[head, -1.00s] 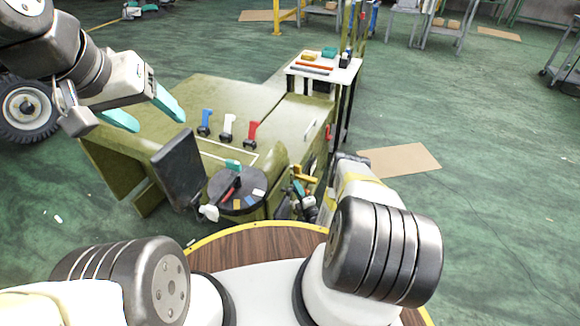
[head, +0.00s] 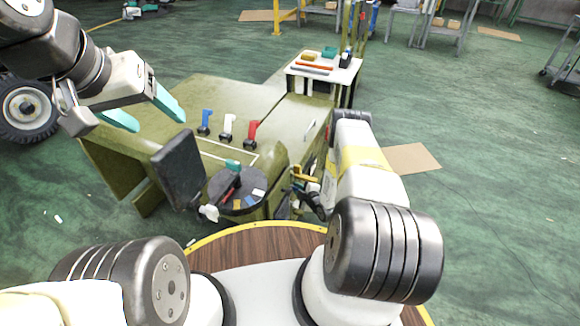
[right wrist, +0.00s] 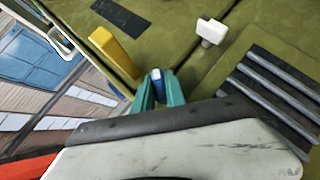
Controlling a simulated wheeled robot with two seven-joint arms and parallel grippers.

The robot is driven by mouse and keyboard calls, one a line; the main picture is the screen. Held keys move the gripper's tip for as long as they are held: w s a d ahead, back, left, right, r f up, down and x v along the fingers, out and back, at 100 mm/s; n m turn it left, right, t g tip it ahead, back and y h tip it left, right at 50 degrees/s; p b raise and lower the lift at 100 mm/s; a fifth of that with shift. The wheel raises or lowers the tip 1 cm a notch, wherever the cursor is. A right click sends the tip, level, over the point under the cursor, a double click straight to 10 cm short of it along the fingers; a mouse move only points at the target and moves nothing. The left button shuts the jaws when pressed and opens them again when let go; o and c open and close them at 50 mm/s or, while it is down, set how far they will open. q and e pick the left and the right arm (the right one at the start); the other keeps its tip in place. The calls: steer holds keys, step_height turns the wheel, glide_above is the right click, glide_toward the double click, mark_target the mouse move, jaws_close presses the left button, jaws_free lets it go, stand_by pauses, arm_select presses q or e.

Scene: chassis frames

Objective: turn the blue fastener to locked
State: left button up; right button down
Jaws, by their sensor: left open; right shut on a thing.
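In the right wrist view, the blue fastener (right wrist: 157,76) is a small blue handle at the edge of an olive-green chassis panel. The teal fingers of my right gripper (right wrist: 160,86) are shut on it, one on each side. The fingers hide most of the fastener's lower part, and I cannot tell whether it is locked. In the head view, this gripper is low at the chassis's near right side and hard to make out. My left gripper (head: 157,118) is open and empty, above the left part of the green chassis (head: 225,95).
A yellow handle (right wrist: 113,47) and a white knob (right wrist: 210,31) flank the blue fastener. Blue (head: 205,120), white (head: 227,126) and red (head: 252,131) levers stand on the chassis top.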

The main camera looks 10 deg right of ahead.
steer(key=m+g+y, duration=0.1)
steer(key=g, duration=0.1)
steer(key=m+g, duration=0.2)
steer(key=shift+d+g+y, duration=0.1)
steer(key=shift+g+y, duration=0.2)
steer(key=shift+y, duration=0.1)
steer(key=shift+m+g+y, duration=0.7)
steer(key=shift+g+y, duration=0.1)
steer(key=shift+g, duration=0.4)
steer(key=c, duration=1.4)
jaws_free()
steer(key=v, duration=0.7)
steer(key=shift+d+r, duration=0.15)
steer(key=shift+r, duration=0.15)
